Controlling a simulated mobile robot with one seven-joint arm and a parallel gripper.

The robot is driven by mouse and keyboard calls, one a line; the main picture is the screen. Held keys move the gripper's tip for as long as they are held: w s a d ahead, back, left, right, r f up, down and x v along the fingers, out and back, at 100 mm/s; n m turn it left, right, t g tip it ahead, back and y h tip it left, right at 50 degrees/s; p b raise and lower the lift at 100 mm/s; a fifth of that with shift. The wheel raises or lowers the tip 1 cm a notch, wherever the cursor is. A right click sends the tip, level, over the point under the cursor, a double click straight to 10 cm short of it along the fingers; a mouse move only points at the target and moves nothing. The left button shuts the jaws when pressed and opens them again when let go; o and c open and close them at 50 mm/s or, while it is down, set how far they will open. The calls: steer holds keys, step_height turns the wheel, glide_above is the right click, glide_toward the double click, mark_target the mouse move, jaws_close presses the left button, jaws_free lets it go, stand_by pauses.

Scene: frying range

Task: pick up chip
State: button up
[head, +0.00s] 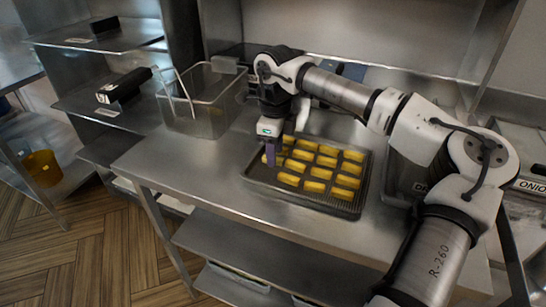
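Several yellow chips (314,186) lie in rows on a dark ridged tray (346,208) on the steel table. The finger gap is too small and too hidden to see whether the gripper is open or shut.
A wire fry basket (205,112) stands on the table to the left of the tray. Bare steel table top (190,165) lies left of the tray. Shelves (115,100) with black objects are at the far left. Containers stand at the right, partly behind my arm.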

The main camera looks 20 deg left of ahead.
steer(key=shift+f, duration=0.65)
jaws_close()
steer(key=shift+r, duration=0.15)
step_height(320, 180, up, 20)
steer(key=b, duration=0.1)
steer(key=shift+s, duration=0.1)
stand_by(0.3)
